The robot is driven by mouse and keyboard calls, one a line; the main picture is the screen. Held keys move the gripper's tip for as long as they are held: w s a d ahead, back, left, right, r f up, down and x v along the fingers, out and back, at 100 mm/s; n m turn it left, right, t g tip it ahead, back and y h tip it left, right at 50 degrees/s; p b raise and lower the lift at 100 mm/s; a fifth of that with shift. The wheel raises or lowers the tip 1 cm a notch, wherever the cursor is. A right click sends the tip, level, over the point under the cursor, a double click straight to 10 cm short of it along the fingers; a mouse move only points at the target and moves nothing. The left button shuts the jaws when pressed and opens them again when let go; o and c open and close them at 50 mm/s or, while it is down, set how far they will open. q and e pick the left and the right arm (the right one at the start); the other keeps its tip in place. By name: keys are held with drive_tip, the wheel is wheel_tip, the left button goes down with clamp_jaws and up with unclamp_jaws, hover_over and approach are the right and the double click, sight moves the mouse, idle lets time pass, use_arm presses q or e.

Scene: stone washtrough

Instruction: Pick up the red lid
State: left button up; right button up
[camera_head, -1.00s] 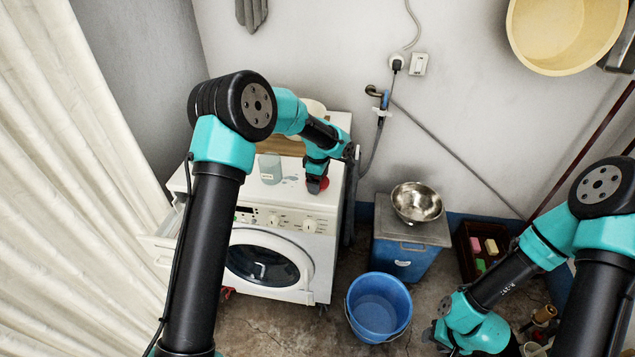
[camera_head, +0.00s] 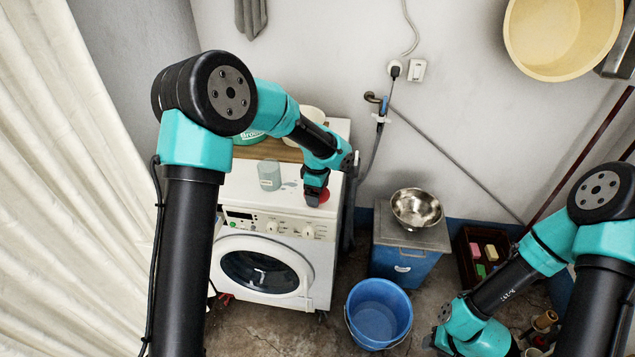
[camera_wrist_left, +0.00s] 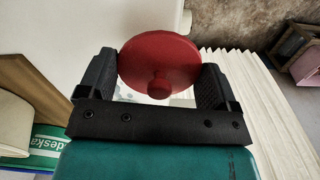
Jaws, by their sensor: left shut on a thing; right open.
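The red lid (camera_head: 325,196) is at the front right of the white washing machine's top in the head view. In the left wrist view the lid (camera_wrist_left: 160,62) is a round disc with a small knob, held between the two black fingers. My left gripper (camera_head: 314,197) is shut on it, with a finger at each side of its rim. I cannot tell whether the lid still touches the machine top. My right gripper (camera_head: 432,341) is low at the lower right, near the floor and far from the lid; its fingers are only partly seen.
A pale cup (camera_head: 269,176) stands on the washing machine (camera_head: 262,270), left of the lid. A blue bucket (camera_head: 378,312) is on the floor. A steel bowl (camera_head: 416,207) sits on a blue cabinet (camera_head: 396,262). A dark crate (camera_head: 463,252) with colored blocks is farther right.

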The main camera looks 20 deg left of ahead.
use_arm(q)
drive_tip(key=s+d, duration=0.2)
drive_tip(key=s, duration=0.7)
drive_tip(key=shift+d+r, duration=0.25)
drive_tip(key=shift+r, duration=0.2)
drive_tip(key=shift+w, duration=0.1)
